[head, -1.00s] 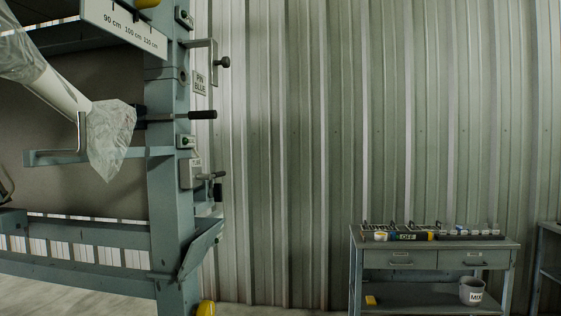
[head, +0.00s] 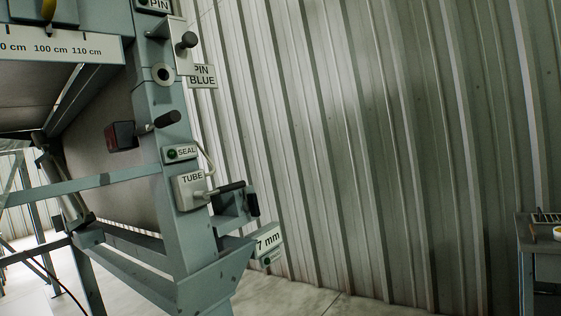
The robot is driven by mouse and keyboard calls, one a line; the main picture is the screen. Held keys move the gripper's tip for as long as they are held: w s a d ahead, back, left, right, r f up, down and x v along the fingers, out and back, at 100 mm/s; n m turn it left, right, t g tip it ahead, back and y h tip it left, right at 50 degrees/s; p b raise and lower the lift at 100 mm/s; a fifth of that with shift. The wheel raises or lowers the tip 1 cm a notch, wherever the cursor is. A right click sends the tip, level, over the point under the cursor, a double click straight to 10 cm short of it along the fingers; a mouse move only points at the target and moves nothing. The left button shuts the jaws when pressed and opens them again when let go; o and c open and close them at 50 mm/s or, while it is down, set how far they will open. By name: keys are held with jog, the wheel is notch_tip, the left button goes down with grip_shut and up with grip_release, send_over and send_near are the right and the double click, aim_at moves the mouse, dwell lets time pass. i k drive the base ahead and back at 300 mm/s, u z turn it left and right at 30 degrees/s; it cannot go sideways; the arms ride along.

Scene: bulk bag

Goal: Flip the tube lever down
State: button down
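The tube lever (head: 227,188) has a dark grip and sticks out to the right from a box with a TUBE label (head: 190,190), on the blue-grey post of the frame. It points right and slightly up in the tilted picture. Above it is a SEAL label (head: 181,153) with a green light. Another dark-gripped handle (head: 166,119) sits higher on the post, beside a dark red block (head: 122,136). My gripper is not in view.
A PIN BLUE sign (head: 202,75) and a dark knob (head: 187,40) stick out higher on the post. A 7 mm sign (head: 268,241) is below the lever. A bench (head: 533,240) stands at the right edge. The floor before the corrugated wall looks clear.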

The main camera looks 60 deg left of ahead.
aim_at(205, 194)
jog(key=u, duration=0.4)
jog(key=i, duration=0.9)
jog(key=u, duration=0.7)
jog(key=k, duration=0.9)
jog(key=u, duration=0.2)
jog(key=i, duration=0.9)
jog(key=z, duration=0.1)
